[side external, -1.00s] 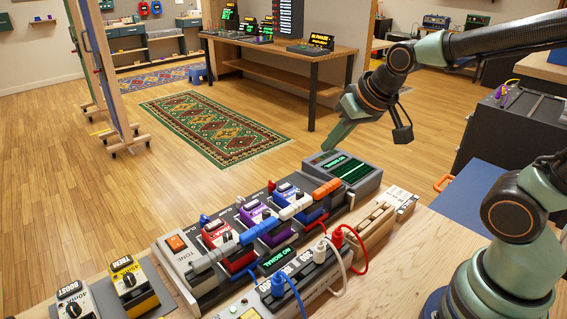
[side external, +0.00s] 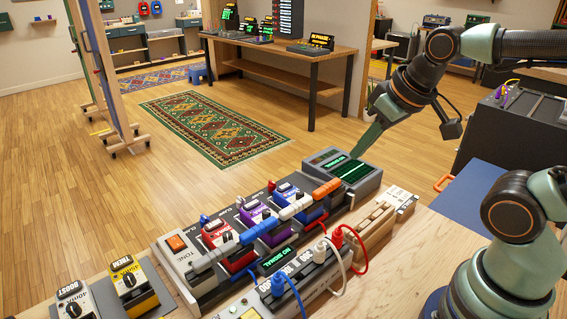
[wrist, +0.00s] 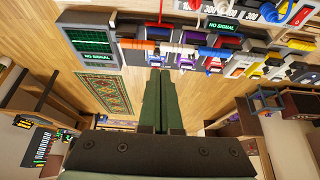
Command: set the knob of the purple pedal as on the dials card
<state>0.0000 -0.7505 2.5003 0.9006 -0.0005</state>
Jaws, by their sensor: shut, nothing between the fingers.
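The purple pedal (side external: 259,219) sits in the middle of the pedal row, between a red pedal (side external: 216,236) and a blue pedal (side external: 292,201). Its knob is too small to read, and a white jack lies close to it. The purple pedal also shows in the wrist view (wrist: 191,38), beyond my fingertips. My gripper (side external: 358,154) is shut and empty, pointing down near the grey screen unit, to the right of the pedals. In the wrist view my gripper (wrist: 156,73) has its green fingers together. I cannot make out the dials card for certain.
The grey screen unit (side external: 345,174) reads NO SIGNAL and stands at the row's right end. A white socket strip (side external: 295,272) with blue, white and red cables runs in front. Two yellow and white pedals stand at front left.

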